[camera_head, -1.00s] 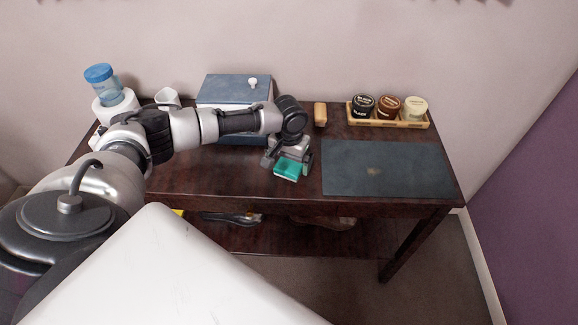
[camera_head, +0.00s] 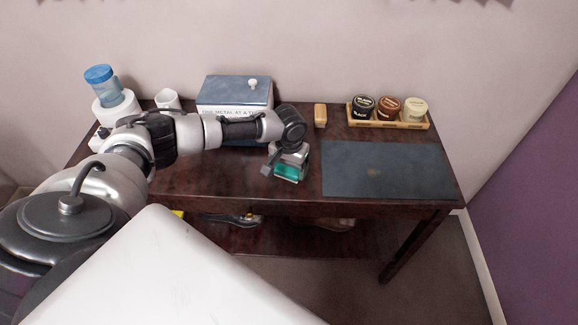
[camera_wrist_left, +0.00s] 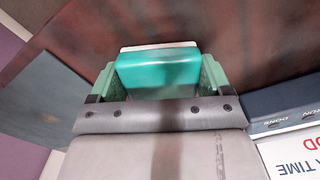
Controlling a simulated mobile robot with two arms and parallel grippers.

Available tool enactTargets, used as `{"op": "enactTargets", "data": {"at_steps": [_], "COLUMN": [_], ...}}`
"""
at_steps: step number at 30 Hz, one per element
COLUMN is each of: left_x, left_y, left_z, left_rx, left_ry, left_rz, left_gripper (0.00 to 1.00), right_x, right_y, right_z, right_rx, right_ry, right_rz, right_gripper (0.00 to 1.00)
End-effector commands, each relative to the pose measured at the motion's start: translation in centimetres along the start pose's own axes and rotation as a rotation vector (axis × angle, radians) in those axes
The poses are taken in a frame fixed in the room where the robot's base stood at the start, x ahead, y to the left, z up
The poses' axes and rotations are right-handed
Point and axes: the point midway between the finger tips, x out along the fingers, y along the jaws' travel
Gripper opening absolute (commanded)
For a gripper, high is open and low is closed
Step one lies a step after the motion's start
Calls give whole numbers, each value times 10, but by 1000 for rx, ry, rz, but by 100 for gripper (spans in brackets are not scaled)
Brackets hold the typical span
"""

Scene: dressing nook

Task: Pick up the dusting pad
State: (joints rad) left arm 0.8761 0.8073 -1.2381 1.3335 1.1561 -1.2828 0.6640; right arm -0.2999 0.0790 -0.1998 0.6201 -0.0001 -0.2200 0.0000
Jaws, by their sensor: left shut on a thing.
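The dusting pad is a teal block with a pale edge (camera_head: 289,173), seen in the head view near the middle of the dark wooden table. In the left wrist view the pad (camera_wrist_left: 158,70) sits between the two green-grey fingers. My left gripper (camera_head: 287,168) is shut on it, one finger on each side. The gripper hides part of the pad in the head view. I cannot tell whether the pad touches the tabletop. My right gripper is not in view.
A dark mat (camera_head: 385,168) lies right of the gripper. A tan block (camera_head: 320,115) and a wooden tray (camera_head: 390,122) of jars stand behind. Books with a blue box (camera_head: 235,90), a white cup (camera_head: 167,99) and a blue-lidded jar (camera_head: 103,85) stand at back left.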

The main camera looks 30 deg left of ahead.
Motion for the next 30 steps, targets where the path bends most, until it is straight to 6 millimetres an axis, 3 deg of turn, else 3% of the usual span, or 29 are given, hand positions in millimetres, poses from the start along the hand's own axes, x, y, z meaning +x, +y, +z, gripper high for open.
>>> {"op": "enactTargets", "data": {"at_steps": [5, 11, 21, 30], "left_x": [-12, -45, -87, -108], "left_y": [0, 2, 70, 98], "left_z": [-1, 0, 39, 56], "left_rx": [-1, 2, 7, 1], "left_ry": [3, 4, 3, 2], "left_rz": [2, 2, 4, 1], "left_gripper": [52, 52, 52, 52], "right_x": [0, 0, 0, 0], "right_y": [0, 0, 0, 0], "right_z": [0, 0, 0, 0], "right_rx": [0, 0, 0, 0], "right_ry": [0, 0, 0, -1], "right_rz": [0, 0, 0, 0], "right_gripper": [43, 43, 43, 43]}}
